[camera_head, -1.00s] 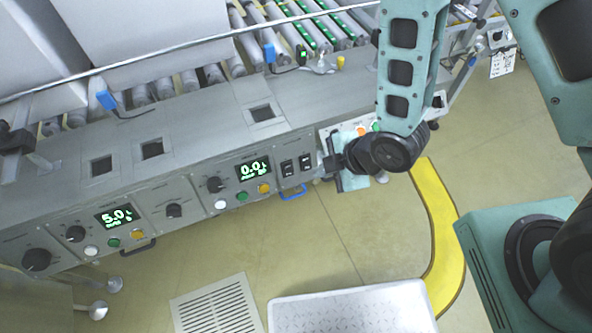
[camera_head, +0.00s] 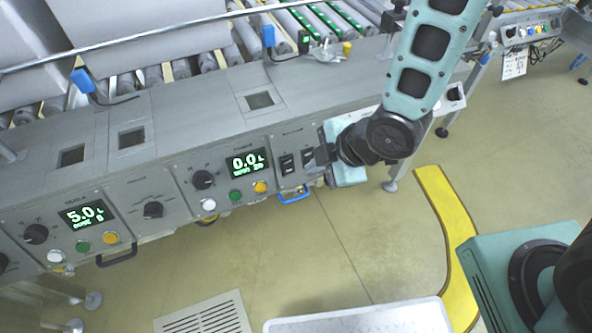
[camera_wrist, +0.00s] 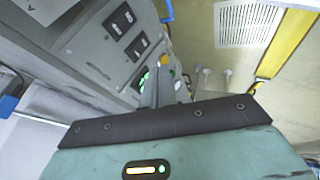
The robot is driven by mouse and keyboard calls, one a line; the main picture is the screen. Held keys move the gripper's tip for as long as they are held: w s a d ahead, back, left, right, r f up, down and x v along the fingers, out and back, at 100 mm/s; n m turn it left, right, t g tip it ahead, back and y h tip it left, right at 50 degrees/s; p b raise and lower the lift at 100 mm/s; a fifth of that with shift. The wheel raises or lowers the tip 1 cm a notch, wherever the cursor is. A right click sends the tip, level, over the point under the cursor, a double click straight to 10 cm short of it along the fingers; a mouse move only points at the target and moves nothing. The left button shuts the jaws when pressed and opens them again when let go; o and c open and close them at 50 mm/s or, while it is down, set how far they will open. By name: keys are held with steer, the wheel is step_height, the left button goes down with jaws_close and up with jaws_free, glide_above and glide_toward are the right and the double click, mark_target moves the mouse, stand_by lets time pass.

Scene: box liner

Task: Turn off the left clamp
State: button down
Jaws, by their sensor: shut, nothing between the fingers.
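Two black rocker switches sit side by side on the sloped grey panel, the left one (camera_head: 287,164) and the right one (camera_head: 307,158). In the wrist view they show at the upper left, one (camera_wrist: 137,46) nearer the green display and the other (camera_wrist: 119,20) farther off. Their labels are too small to read, and I cannot tell their on or off positions. My gripper (camera_head: 322,155) is just right of the right switch, close to the panel face; contact is unclear. Its grey fingers (camera_wrist: 157,92) are shut and empty in the wrist view.
Left of the switches are a "0.0" display (camera_head: 247,163), a black knob (camera_head: 203,180) and white, green and yellow buttons. A blue handle (camera_head: 294,195) protrudes below the switches. A "5.0" display (camera_head: 83,214) is farther left. Rollers run behind the panel; open floor lies in front.

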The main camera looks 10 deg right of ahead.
mark_target(286, 168)
steer(key=w+a+f+b, duration=0.1)
steer(key=w+a+f, duration=0.1)
steer(key=w+f, duration=0.1)
steer(key=w+a+f+b, duration=0.1)
steer(key=w+f, duration=0.1)
steer(key=shift+w+a+b, duration=0.2)
steer(key=shift+b, duration=0.1)
